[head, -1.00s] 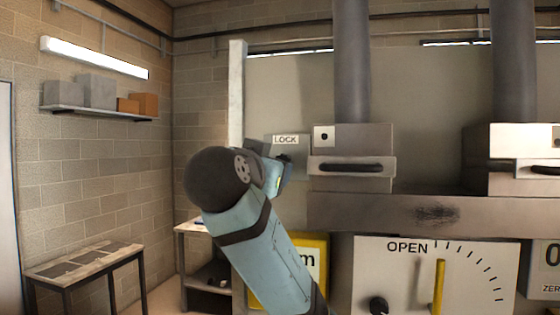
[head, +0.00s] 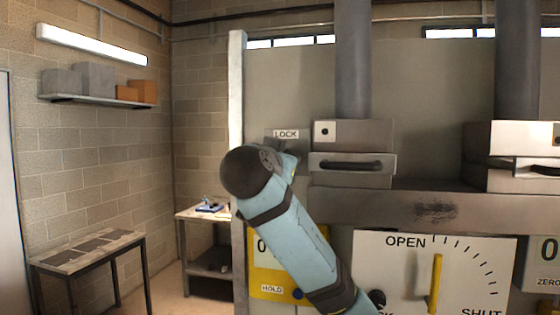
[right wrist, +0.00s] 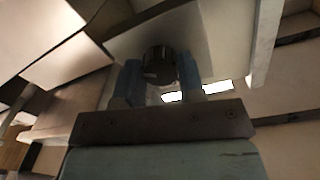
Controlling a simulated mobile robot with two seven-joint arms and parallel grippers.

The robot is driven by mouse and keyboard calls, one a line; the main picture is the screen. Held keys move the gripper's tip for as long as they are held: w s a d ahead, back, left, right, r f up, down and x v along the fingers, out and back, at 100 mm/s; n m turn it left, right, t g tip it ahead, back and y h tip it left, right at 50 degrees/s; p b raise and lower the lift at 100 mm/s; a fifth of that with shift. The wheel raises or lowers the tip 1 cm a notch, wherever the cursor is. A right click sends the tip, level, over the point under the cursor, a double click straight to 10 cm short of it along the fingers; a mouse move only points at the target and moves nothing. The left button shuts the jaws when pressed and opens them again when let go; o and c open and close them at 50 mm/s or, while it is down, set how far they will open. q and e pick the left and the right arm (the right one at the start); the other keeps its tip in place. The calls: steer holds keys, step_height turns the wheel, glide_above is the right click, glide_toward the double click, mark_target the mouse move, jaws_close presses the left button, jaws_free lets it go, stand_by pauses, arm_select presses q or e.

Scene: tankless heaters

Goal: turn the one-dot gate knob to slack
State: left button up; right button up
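The grey plate marked LOCK (head: 286,134) is beside the metal box with one dot (head: 352,132). The one-dot gate knob is hidden behind my right arm in the head view. In the right wrist view the knob (right wrist: 159,63) is dark and round, in front of a pale plate (right wrist: 205,45). My right gripper (right wrist: 160,78) has one finger on each side of the knob, and both appear to touch it. The knob's pointer and the plate's lower marks cannot be read. My left gripper is in neither view.
Below are a yellow panel (head: 256,262) and a white OPEN/SHUT panel (head: 387,272) with a yellow lever (head: 435,280). A second metal box (head: 490,150) stands at right. A side table (head: 195,213), a bench (head: 88,249) and a wall shelf (head: 95,100) are at left.

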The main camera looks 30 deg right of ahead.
steer(key=shift+c, duration=0.8)
